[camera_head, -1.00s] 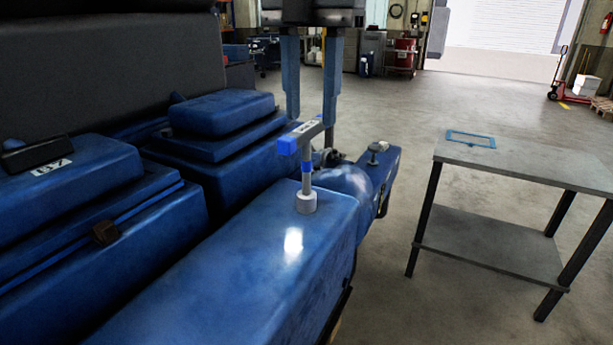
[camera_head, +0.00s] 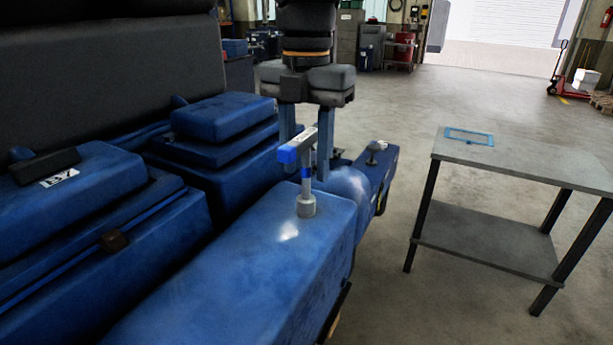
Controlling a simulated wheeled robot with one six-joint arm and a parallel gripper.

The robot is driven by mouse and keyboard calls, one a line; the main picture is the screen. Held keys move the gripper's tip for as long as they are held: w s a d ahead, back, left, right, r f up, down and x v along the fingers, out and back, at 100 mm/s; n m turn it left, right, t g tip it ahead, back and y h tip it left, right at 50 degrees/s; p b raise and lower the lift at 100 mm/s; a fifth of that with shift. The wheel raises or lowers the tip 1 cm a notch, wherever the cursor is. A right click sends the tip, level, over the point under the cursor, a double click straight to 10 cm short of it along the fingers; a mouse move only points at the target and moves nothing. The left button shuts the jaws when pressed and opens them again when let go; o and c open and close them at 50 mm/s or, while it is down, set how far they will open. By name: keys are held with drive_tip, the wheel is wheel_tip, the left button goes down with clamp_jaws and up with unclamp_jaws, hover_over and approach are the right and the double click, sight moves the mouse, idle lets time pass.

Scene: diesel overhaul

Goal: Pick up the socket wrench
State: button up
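The socket wrench (camera_head: 306,183) stands upright on the blue engine cover (camera_head: 270,255). It has a grey shaft with a blue band, a round grey socket at its foot, and a grey T-handle with a blue end. My gripper (camera_head: 306,164) points straight down at the handle with its two fingers spread apart. One finger is left of the shaft, partly hidden behind the handle, and the other is to its right. The gripper is open. I cannot tell whether the handle lies between the fingers or just in front of them.
A grey two-shelf table (camera_head: 510,158) stands at the right, with a blue rectangular frame (camera_head: 469,137) on its top. Blue engine blocks (camera_head: 222,115) and a dark wall rise at the left. The floor between engine and table is clear.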

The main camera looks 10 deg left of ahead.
clamp_jaws()
drive_tip(key=shift+r, duration=0.15)
wheel_tip(320, 180, up, 10)
drive_tip(key=b, duration=0.2)
drive_tip(key=shift+b, duration=0.3)
drive_tip(key=c, duration=0.7)
unclamp_jaws()
clamp_jaws()
